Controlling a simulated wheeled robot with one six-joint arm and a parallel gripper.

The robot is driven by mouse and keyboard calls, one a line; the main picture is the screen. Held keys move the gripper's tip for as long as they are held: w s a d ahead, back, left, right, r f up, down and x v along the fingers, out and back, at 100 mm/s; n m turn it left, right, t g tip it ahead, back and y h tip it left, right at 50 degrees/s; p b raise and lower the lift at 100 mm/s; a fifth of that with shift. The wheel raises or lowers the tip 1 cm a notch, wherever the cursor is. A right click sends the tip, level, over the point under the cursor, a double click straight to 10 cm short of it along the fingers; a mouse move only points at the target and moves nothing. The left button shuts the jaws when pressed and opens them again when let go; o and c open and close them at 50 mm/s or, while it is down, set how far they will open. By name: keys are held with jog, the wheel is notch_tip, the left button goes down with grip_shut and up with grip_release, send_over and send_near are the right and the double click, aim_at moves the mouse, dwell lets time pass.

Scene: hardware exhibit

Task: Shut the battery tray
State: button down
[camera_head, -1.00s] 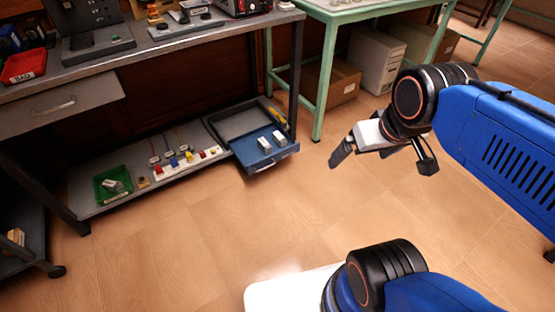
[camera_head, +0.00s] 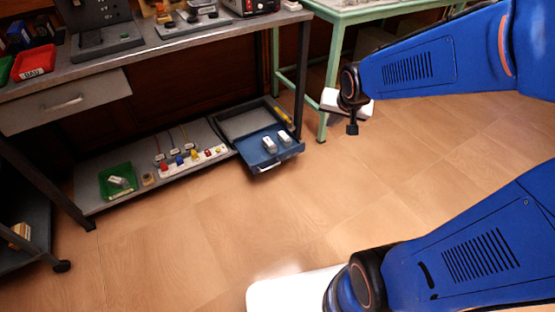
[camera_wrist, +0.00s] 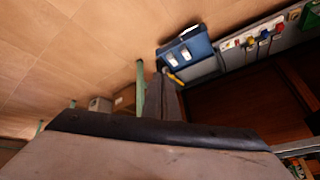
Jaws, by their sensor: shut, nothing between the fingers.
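The battery tray (camera_head: 283,157) is a blue drawer on the low shelf, pulled forward out of its dark housing (camera_head: 242,122), with a handle on its front. Two pale batteries (camera_head: 270,145) lie in it. It also shows in the wrist view (camera_wrist: 186,50), near the top, with the batteries inside. My gripper (camera_head: 345,103) is up and to the right of the tray, well apart from it and touching nothing. It is shut and empty; its fingers are mostly hidden in the head view.
A green bin (camera_head: 118,182) and a white strip with colored plugs (camera_head: 195,158) share the low shelf, left of the tray. A green table leg (camera_head: 328,85) stands right of the tray, beyond the bench leg (camera_head: 301,70). The wooden floor (camera_head: 230,225) before the tray is clear.

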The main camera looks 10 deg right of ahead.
jog(key=w+f+m, duration=0.2)
jog(key=w+f, duration=0.8)
jog(key=w, duration=0.1)
jog(key=m+t+y, duration=0.3)
jog(key=m+y, duration=0.1)
jog(key=m, duration=0.3)
send_near(274, 158)
notch_tip(274, 158, down, 4)
jog(key=w, duration=0.2)
jog(key=shift+w+a+r+m, duration=0.15)
jog(key=shift+w+a+m, duration=0.15)
jog(key=shift+w+a, duration=0.6)
jog(key=shift+w+d, duration=0.1)
jog(key=shift+w, duration=0.05)
